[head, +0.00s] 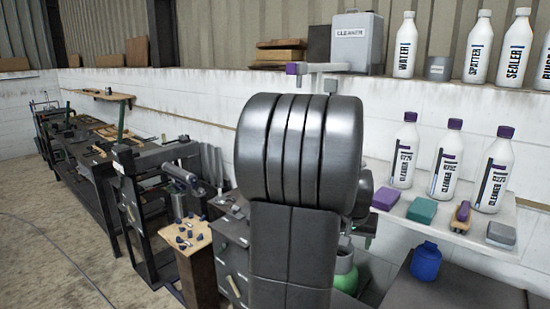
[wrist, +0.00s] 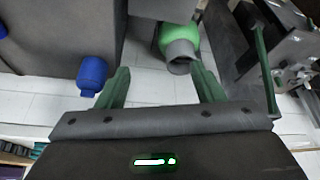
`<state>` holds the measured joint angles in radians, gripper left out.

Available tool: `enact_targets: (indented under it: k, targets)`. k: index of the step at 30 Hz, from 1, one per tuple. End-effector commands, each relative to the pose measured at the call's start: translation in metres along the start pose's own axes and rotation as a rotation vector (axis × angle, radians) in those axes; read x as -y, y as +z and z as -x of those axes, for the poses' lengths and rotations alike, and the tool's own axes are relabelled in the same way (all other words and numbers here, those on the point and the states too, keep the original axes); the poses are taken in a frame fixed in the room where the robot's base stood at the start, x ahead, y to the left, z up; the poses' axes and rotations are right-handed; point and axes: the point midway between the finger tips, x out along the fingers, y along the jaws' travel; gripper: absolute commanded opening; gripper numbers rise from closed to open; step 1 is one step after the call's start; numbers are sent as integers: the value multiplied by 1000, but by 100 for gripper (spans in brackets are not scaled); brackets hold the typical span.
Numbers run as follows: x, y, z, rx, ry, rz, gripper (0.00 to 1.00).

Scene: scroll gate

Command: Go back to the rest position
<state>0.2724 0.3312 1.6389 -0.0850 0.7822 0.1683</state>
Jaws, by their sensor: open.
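My gripper (wrist: 160,73) shows in the wrist view with its two green fingers spread apart and nothing between them. Beyond the right finger is a green bottle (wrist: 190,37) with a grey neck; I cannot tell how far off it is. A blue bottle (wrist: 92,74) lies beyond the left finger. In the head view my dark grey arm is raised in the middle and hides most of what is behind it. The green bottle (head: 347,275) shows partly at its right side, low down. The gripper is not clearly visible there.
A wall shelf (head: 500,232) at right holds cleaner bottles, coloured blocks and a brush. The blue bottle (head: 426,262) stands on a dark surface below it. Above are more bottles and a metal cleaner can (head: 357,42). Workbenches (head: 85,150) line the left; the floor (head: 50,250) is open.

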Motion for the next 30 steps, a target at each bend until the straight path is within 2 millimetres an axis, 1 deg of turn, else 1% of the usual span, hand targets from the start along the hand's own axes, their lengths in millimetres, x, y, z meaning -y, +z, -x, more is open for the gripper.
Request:
enact_targets:
  k: [1, 9, 20, 30]
  targets:
    - [8, 5, -7, 4, -4, 16, 61]
    - [46, 23, -42, 1, -25, 81, 61]
    - [95, 51, -86, -3, -58, 167, 61]
    - [138, 82, -130, -4, -93, 245, 61]
